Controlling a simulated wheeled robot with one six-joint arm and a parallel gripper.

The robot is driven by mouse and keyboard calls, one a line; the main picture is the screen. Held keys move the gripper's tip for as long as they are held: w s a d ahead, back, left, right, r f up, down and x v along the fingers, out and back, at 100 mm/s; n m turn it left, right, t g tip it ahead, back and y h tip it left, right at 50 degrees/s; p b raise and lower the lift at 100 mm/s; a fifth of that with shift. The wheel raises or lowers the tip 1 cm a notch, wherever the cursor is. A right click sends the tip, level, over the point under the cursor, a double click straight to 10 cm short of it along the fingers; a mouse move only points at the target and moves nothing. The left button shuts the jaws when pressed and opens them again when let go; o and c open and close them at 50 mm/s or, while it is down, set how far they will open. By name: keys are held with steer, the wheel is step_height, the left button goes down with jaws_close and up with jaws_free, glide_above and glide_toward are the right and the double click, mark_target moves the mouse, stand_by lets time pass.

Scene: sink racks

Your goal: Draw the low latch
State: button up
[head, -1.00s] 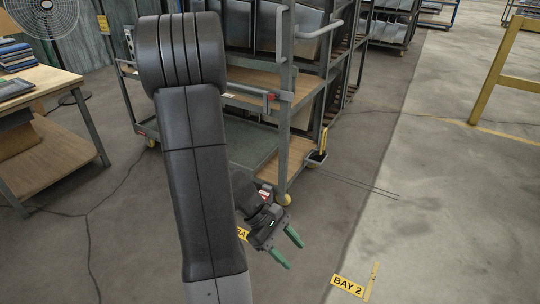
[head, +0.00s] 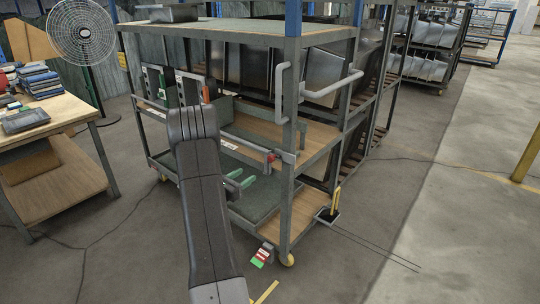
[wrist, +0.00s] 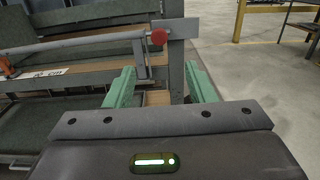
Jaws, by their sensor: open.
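The grey rack cart (head: 290,190) stands in front of me. A grey bar (head: 240,141) runs along its near side at mid-shelf height and ends in a red knob (head: 271,157) by the corner post; I cannot tell for sure whether this is the low latch. In the wrist view the bar (wrist: 90,44) and red knob (wrist: 159,36) are ahead of my fingers, with an orange part (wrist: 8,67) at the bar's left end. My gripper (head: 240,179) has green fingers, apart and empty, below the bar in the head view. In the wrist view my gripper (wrist: 160,72) straddles the line toward the post, not touching the knob.
A yellow pedal-like part (head: 335,203) on a black plate sticks out at the cart's right foot. A red, white and green tag (head: 262,256) is near the front caster. A wooden table (head: 60,126) with books is at left. Open floor (head: 400,215) lies to the right.

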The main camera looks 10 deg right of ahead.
mark_target(269, 159)
steer(key=x, duration=1.3)
steer(key=shift+w+d, duration=0.2)
steer(key=shift+w, duration=0.05)
